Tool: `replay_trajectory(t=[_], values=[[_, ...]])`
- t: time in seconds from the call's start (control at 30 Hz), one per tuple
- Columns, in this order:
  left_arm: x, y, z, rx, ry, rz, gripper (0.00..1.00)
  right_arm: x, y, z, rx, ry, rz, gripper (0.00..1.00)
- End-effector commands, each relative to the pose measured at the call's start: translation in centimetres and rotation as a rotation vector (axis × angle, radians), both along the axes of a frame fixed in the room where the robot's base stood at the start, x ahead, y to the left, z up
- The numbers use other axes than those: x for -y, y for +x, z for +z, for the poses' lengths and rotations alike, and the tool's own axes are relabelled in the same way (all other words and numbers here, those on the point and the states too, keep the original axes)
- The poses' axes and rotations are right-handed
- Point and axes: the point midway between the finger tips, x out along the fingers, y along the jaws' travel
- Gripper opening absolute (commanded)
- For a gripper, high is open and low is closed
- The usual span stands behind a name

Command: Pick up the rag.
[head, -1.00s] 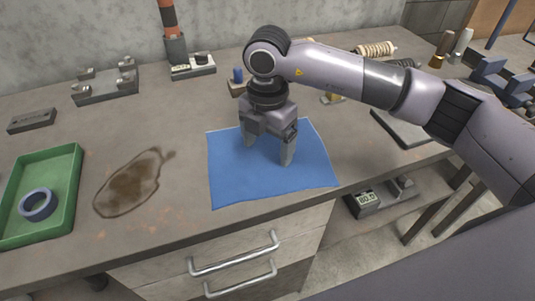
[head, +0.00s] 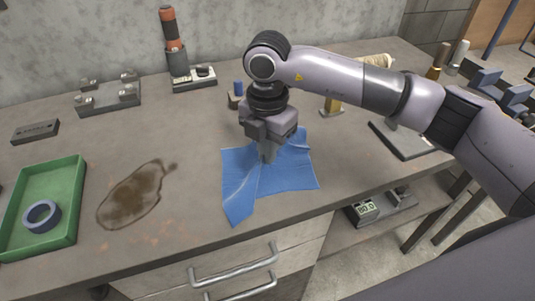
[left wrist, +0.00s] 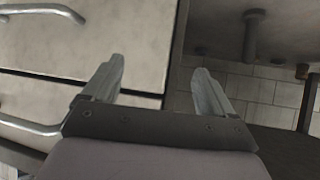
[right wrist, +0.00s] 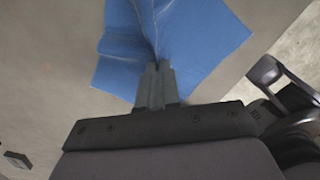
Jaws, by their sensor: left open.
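The blue rag (head: 238,196) lies on the workbench near its front edge, bunched and creased toward its middle. It also shows in the right wrist view (right wrist: 200,35). My right gripper (head: 268,157) points down over the rag, and its fingers are closed together on a pinched fold of cloth. In the right wrist view the two fingertips (right wrist: 155,68) meet at the gathered fold. Most of the rag still rests on the bench. My left gripper (left wrist: 160,75) is open and empty, in front of the drawers, and does not show in the head view.
A brown stain (head: 133,197) is on the bench left of the rag. A green tray (head: 72,205) holding a blue-grey ring (head: 41,216) stands farther left. Metal fixtures (head: 108,98) line the back. A dark flat plate (head: 408,140) lies to the right. Drawer handles (head: 235,262) jut out below.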

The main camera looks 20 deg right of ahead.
Motion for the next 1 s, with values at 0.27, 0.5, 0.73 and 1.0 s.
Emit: replay_trajectory(t=[0.27,0.5,0.73,1.0], values=[[0.0,0.0,4.4,0.001,0.0,0.0,0.86,0.0,0.1,6.6,0.003,0.001,0.001,0.0],[0.0,0.0,6.5,0.002,0.0,0.0,0.86,0.0,0.0,10.1,0.003,0.001,0.001,0.0],[0.0,0.1,6.2,0.002,0.0,0.0,0.86,0.0,0.0,9.9,0.002,0.0,0.001,0.0],[0.0,0.0,6.6,0.001,0.0,0.0,0.86,-0.1,0.1,14.5,0.008,0.002,0.002,0.0]])
